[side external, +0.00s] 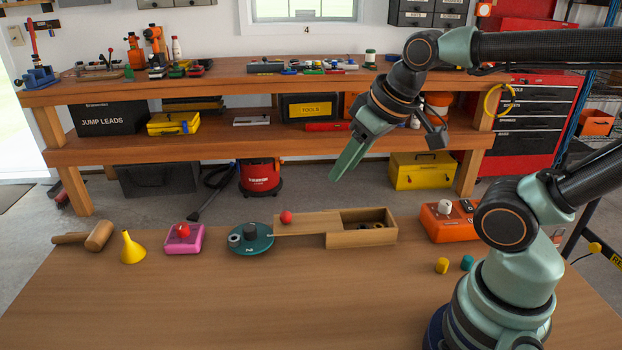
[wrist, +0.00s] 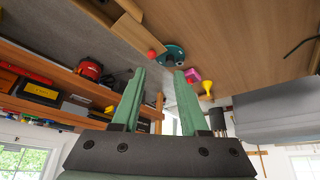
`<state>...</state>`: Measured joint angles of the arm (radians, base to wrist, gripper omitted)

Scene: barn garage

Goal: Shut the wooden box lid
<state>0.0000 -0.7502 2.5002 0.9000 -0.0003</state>
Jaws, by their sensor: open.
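The wooden box (side external: 361,239) stands near the far edge of the table. Its lid (side external: 308,222) is slid out to the left, and the box's inside is uncovered on the right, with small dark items in it. A red knob (side external: 286,217) sits near the lid's left end; the knob (wrist: 151,54) and lid (wrist: 128,31) also show in the wrist view. My gripper (side external: 337,176) is open and empty, in the air above the box and lid, touching neither. Its two green fingers are apart in the wrist view (wrist: 160,72).
A teal round fixture (side external: 250,239) is beside the lid's left end. Further left are a pink block with a red knob (side external: 184,239), a yellow funnel (side external: 132,248) and a mallet (side external: 99,235). An orange box (side external: 446,222) stands right. The table's front middle is clear.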

